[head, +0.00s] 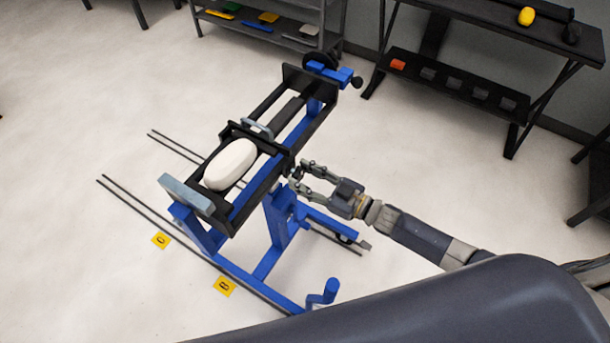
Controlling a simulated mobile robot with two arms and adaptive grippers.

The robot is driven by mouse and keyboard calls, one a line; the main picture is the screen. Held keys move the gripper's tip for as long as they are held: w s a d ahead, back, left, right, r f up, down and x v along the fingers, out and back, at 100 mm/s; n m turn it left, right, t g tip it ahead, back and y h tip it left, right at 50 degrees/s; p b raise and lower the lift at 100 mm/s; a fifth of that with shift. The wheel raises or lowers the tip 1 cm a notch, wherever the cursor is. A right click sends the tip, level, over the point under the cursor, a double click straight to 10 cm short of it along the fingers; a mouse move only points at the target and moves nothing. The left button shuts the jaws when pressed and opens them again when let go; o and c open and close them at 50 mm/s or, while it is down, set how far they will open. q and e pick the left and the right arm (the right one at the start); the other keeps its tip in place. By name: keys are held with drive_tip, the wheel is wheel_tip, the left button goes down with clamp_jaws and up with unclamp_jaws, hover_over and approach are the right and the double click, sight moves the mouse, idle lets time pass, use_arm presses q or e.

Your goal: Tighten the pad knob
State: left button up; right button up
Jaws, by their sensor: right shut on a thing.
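A blue and black stand (283,215) stands on the floor in the middle of the head view. A white oblong pad (230,165) lies in the black frame on its top. My right gripper (294,176) is at the right side of this frame, beside the pad. Its fingers are closed around a small dark part at the frame's side, which looks like the pad knob; the fingers hide most of it. My left gripper is not in view.
A black handwheel (320,61) and a blue clamp part (333,75) are at the stand's far end. Floor rails (137,213) run under the stand, with yellow markers (161,240) beside them. A dark bench (470,60) and a shelf (262,28) stand behind. The floor on the left is clear.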

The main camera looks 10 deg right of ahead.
drive_tip(key=shift+f+m, duration=0.1)
drive_tip(key=shift+m, duration=0.4)
drive_tip(key=shift+s, duration=0.1)
drive_tip(key=o, duration=1.1)
drive_tip(key=shift+c, duration=0.2)
drive_tip(key=v, duration=1.2)
